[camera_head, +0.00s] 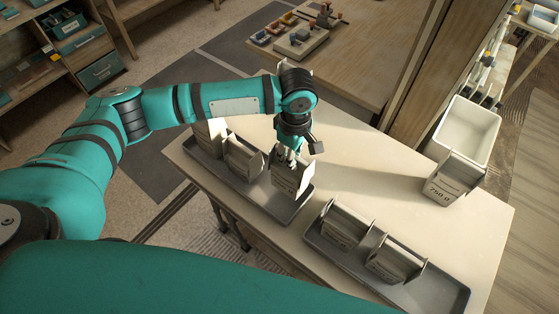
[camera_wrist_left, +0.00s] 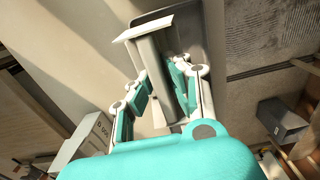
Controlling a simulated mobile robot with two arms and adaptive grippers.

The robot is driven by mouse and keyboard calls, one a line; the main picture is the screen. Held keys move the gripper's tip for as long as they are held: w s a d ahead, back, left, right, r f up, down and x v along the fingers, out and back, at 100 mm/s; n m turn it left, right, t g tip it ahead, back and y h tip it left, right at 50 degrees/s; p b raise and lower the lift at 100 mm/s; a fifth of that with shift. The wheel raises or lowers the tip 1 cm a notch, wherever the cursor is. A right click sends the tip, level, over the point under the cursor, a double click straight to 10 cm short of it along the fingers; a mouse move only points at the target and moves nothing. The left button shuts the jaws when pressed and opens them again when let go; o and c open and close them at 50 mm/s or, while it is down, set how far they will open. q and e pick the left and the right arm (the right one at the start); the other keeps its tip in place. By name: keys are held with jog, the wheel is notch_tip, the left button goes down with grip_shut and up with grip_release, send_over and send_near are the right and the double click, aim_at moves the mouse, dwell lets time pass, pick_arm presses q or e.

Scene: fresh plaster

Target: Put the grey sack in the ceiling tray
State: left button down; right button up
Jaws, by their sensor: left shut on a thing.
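My left gripper (camera_head: 291,156) points down and is shut on a grey sack (camera_head: 287,182) with a printed front. The sack is upright at the right end of the left grey tray (camera_head: 252,192); I cannot tell whether it rests on the tray floor. In the left wrist view the fingers (camera_wrist_left: 160,88) stand on both sides of the grey sack (camera_wrist_left: 152,50). Two similar sacks stand further left in that tray. A second grey tray (camera_head: 440,290) holds two more grey sacks (camera_head: 394,262). I cannot read which tray is the ceiling tray. My right gripper is out of view.
A sack marked 760 g (camera_head: 446,188) stands at the right of the pale table (camera_head: 375,185), in front of a white bin (camera_head: 468,128). The table is clear between it and the trays. A wooden bench (camera_head: 350,50) with small tools is behind.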

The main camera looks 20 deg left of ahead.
aim_at(280, 169)
pick_arm(q)
jog(key=shift+s+a+f+p, duration=0.1)
jog(key=shift+s+a+p, duration=0.15)
jog(key=shift+s+a, duration=0.35)
jog(key=shift+s+a+p, duration=0.2)
jog(key=shift+s+a, duration=0.05)
jog(key=shift+a, duration=0.5)
jog(key=shift+d+f+p, duration=0.1)
jog(key=shift+f+p, duration=0.4)
jog(key=shift+f, duration=1.3)
jog(key=c, duration=1.3)
grip_release()
jog(key=shift+f, duration=0.1)
notch_tip(280, 169, up, 12)
jog(key=shift+r+b, duration=0.1)
jog(key=shift+b, duration=0.75)
